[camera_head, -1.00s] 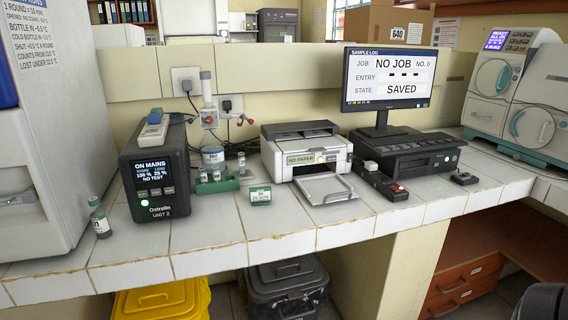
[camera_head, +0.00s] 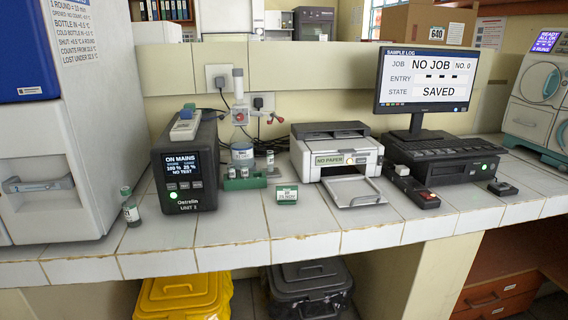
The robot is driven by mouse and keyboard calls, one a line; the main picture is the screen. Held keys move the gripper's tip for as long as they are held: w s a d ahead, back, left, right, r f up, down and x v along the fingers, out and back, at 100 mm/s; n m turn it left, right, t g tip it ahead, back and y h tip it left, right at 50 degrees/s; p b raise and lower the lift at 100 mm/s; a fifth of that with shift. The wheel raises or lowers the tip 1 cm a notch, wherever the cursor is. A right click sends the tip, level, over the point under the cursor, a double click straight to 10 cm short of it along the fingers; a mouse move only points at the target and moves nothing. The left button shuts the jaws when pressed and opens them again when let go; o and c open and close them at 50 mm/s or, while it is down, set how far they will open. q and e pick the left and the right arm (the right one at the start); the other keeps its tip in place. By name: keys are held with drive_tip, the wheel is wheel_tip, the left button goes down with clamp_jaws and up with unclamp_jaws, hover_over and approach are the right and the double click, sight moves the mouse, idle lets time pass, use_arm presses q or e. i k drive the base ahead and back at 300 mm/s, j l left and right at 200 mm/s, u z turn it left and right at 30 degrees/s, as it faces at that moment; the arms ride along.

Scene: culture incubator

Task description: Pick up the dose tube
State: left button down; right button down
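A small vial with a green cap (camera_head: 130,207) stands upright on the tiled counter at the left, beside the white incubator cabinet. Several small tubes (camera_head: 244,171) stand in a green rack (camera_head: 244,183) near the middle, in front of a clear glass apparatus with red taps (camera_head: 240,118). No readable label tells which of these is the dose tube. Neither of my grippers is in view.
A black UPS unit (camera_head: 185,172) stands between the vial and the rack. A small green-and-white block (camera_head: 287,194), a printer (camera_head: 336,157), a monitor (camera_head: 424,80) and a keyboard unit (camera_head: 440,160) are to the right. The counter's front strip (camera_head: 240,252) is mostly clear. Lidded bins stand below.

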sight(270, 153)
drive_tip(key=i+l+u, duration=0.45)
drive_tip(key=i+l, duration=0.35)
drive_tip(key=i, duration=0.1)
